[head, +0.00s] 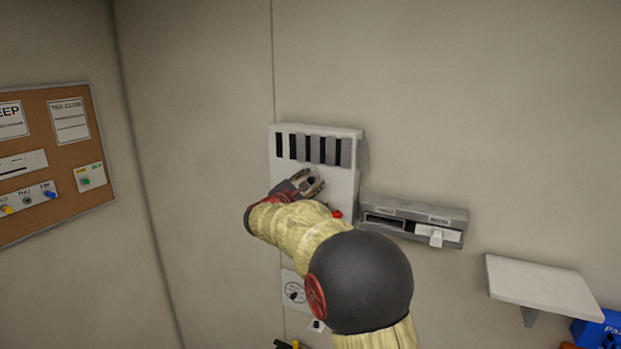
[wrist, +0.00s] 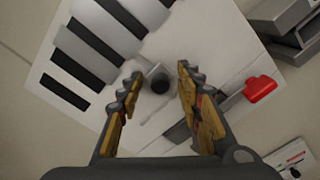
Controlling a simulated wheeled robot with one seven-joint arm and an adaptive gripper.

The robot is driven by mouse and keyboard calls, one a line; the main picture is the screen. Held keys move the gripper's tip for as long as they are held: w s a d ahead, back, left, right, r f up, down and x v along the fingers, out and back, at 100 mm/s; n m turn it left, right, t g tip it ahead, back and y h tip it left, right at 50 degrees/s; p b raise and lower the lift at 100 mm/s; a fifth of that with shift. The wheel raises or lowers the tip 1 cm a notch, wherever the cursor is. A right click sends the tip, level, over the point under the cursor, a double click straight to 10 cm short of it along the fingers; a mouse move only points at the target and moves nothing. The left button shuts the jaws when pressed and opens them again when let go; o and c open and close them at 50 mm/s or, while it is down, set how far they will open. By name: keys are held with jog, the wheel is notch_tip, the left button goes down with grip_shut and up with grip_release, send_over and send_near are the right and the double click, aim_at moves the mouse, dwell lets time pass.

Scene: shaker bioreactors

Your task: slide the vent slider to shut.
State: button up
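The vent is a white wall panel (head: 284,165) with a row of upright black slots and grey slats (head: 317,149) across its top. In the wrist view the panel (wrist: 125,78) lies tilted, with its slots (wrist: 90,58) at upper left. A round dark knob (wrist: 157,80), apparently the vent slider's, stands out from the panel. My gripper (wrist: 157,82) is open, with its fingers apart on either side of the knob and gaps visible. In the head view my gripper (head: 312,184) is in front of the panel below the slots, and the knob cannot be clearly made out.
A red piece (wrist: 261,88) sits at the panel's lower right. A grey wall box (head: 412,212) with a white tab is close on the right. A dial plate (head: 294,289) is below, a white shelf (head: 540,283) farther right, and a corkboard (head: 52,166) left.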

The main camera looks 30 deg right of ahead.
jog(key=shift+w+d, duration=0.2)
jog(key=shift+w, duration=0.05)
jog(key=shift+s, duration=0.1)
jog(key=shift+c, duration=0.6)
jog(key=c, duration=0.7)
grip_shut()
